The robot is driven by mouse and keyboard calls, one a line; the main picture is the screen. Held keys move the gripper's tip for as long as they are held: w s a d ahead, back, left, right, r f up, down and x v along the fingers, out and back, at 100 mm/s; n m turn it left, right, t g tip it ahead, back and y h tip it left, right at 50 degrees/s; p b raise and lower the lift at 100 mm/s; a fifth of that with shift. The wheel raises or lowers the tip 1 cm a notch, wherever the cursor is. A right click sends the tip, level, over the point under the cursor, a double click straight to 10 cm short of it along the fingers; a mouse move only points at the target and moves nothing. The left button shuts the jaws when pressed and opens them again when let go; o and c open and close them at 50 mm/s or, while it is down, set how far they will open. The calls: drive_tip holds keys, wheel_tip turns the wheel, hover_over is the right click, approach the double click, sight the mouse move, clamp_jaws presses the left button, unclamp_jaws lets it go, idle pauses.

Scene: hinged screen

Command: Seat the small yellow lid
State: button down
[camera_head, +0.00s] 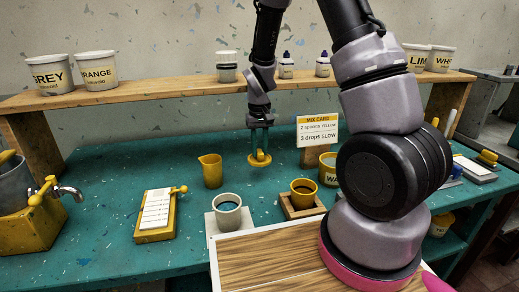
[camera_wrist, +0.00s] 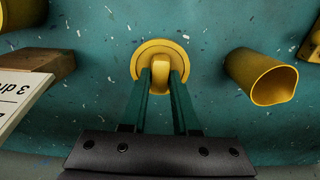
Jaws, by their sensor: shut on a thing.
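The small yellow lid (camera_head: 259,161) is a round disc with a raised knob on top. My gripper (camera_head: 260,143) points down from above and is shut on the lid's knob. In the wrist view the lid (camera_wrist: 161,58) shows beyond the two green fingers (camera_wrist: 161,85), with the knob between them. The lid appears over bare teal worktop; I cannot tell whether it touches it. A yellow cup (camera_head: 303,193) with dark contents stands in a wooden holder (camera_head: 290,211). A pale cup (camera_head: 228,211) with dark contents stands on a white square to its left.
A yellow beaker (camera_head: 211,171) stands left of the lid and also shows in the wrist view (camera_wrist: 262,78). The mix card (camera_head: 318,130) stands behind right. A yellow-framed slate (camera_head: 157,213) and a tap (camera_head: 62,191) are left. A shelf (camera_head: 180,92) with tubs runs behind.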

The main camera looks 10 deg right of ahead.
sight(260, 151)
drive_tip(key=shift+r, duration=0.15)
drive_tip(key=shift+r, duration=1.55)
